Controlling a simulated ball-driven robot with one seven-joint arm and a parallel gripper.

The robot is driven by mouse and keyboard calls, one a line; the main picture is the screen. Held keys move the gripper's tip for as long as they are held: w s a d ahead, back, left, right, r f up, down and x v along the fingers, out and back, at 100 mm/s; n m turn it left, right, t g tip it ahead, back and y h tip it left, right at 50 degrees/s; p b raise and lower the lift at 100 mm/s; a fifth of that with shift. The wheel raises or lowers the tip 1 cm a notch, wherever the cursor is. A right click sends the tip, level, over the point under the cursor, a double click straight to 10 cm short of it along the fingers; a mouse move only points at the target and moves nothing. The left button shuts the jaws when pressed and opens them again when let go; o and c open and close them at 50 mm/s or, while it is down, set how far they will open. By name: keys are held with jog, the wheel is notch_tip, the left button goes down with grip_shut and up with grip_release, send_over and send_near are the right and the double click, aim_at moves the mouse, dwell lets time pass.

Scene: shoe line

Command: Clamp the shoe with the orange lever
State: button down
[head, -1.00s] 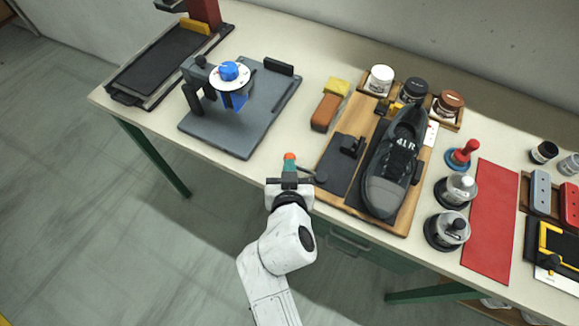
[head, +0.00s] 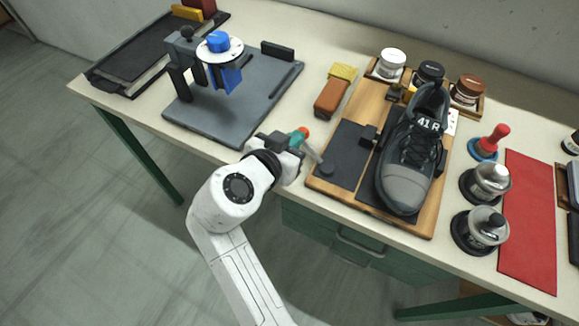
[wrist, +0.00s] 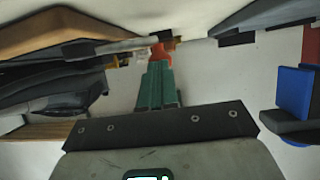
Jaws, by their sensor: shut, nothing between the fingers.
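The dark grey shoe (head: 408,165), marked 41 R, lies on a dark pad on the wooden board (head: 425,222). The lever's orange end (head: 304,131) is off the board's left edge. A grey bar (head: 313,153) runs from near it to a dark round piece at the board's front left corner. My gripper (head: 297,138) is shut and empty, its teal fingers pointing at the orange end. In the wrist view, the fingers (wrist: 157,85) are together and the orange end (wrist: 161,50) shows just beyond their tips. I cannot tell whether they touch.
A small black block (head: 368,136) stands on the board left of the shoe. A brown brush (head: 331,97) lies behind the lever. A grey plate fixture with a blue knob (head: 218,42) is at the left. Dispensers (head: 487,182) and a red mat (head: 528,220) are at the right.

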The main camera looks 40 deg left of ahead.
aim_at(308, 132)
jog(key=w+m+h+b, duration=0.2)
jog(key=h+b, duration=0.1)
jog(key=shift+a+f+m+h, duration=0.2)
jog(key=shift+m+h, duration=0.1)
jog(key=shift+m, duration=0.1)
jog(key=shift+w+d+b, duration=0.3)
jog(key=shift+w+b, duration=0.6)
jog(key=shift+b, duration=0.35)
jog(key=shift+w+b, duration=0.25)
jog(key=shift+b, duration=0.05)
jog(key=shift+w+d+m+h+b, duration=0.25)
jog(key=shift+w+m+h+b, duration=0.25)
jog(key=shift+m+h, duration=0.45)
jog(key=shift+w+d+r+b, duration=0.15)
jog(key=shift+w+d+b, duration=0.25)
jog(key=shift+w+b, duration=0.15)
jog(key=shift+w+d+r, duration=0.1)
jog(key=shift+w+d, duration=0.05)
jog(key=shift+w, duration=0.05)
